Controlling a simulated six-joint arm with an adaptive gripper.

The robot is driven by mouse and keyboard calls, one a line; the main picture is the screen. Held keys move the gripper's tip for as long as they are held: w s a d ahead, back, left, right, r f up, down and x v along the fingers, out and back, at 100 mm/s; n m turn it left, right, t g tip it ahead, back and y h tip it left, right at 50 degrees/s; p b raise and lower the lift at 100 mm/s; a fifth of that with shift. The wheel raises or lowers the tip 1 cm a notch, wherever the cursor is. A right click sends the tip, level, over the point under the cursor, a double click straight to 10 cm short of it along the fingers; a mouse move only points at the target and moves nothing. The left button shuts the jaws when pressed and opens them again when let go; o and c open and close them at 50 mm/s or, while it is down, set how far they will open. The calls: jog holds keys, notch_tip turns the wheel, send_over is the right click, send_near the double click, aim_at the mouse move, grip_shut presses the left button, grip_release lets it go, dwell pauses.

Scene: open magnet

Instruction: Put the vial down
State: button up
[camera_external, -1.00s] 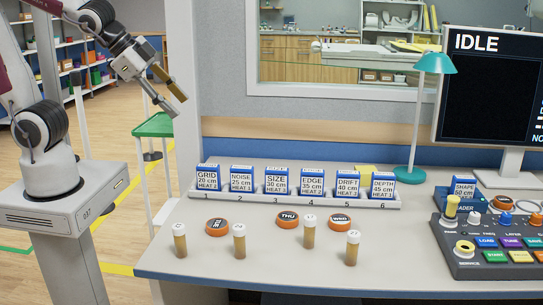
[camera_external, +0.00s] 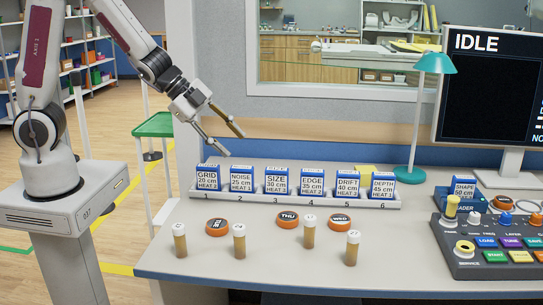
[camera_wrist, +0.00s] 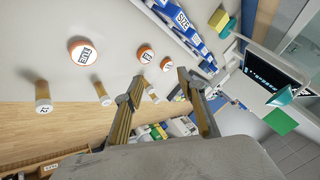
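Several amber vials with white caps stand upright on the desk's front part: a far-left vial (camera_external: 180,241), a second vial (camera_external: 239,242), a third vial (camera_external: 309,232) and a right vial (camera_external: 352,249). In the wrist view, vials show at the left (camera_wrist: 43,97) and nearer the middle (camera_wrist: 102,94). My gripper (camera_external: 236,144) is above the back left of the desk, over the row of boxes, with its fingers apart and nothing visible between them. The wrist view also shows the gripper's (camera_wrist: 159,77) two fingers spread. No vial is in it.
Orange discs (camera_external: 217,227), (camera_external: 288,220), (camera_external: 340,221) lie among the vials. A numbered rack (camera_external: 320,204) of blue and white boxes stands behind them. A teal lamp (camera_external: 416,120), monitor (camera_external: 490,90) and control console (camera_external: 495,250) are at the right. The desk's front left is clear.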

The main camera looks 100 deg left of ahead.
aim_at(180, 241)
jog(key=s+d+f+m+h, duration=0.1)
jog(key=d+f+h, duration=0.2)
jog(key=f, duration=0.1)
jog(key=s+d+f+m+g+h, duration=0.1)
jog(key=s+d+f+h, duration=0.1)
jog(key=f, duration=0.3)
jog(key=s+d+f+m+h, duration=0.2)
jog(key=d+f+h, duration=0.1)
jog(key=d+f, duration=0.1)
jog(key=shift+f+g+h, duration=0.2)
jog(key=shift+g+h, duration=0.1)
jog(key=s+d+h, duration=0.2)
jog(key=s, duration=0.1)
jog(key=s+d+h, duration=0.1)
jog(key=shift+s+d+f+m+g+h, duration=0.2)
jog(key=shift+d+f+m+g+h, duration=0.1)
jog(key=shift+d+g, duration=0.1)
jog(key=shift+s+d+r+h, duration=0.2)
jog(key=shift+s+d+h, duration=0.2)
jog(key=shift+s, duration=0.15)
jog(key=shift+d+f, duration=0.1)
jog(key=shift+x, duration=1.15)
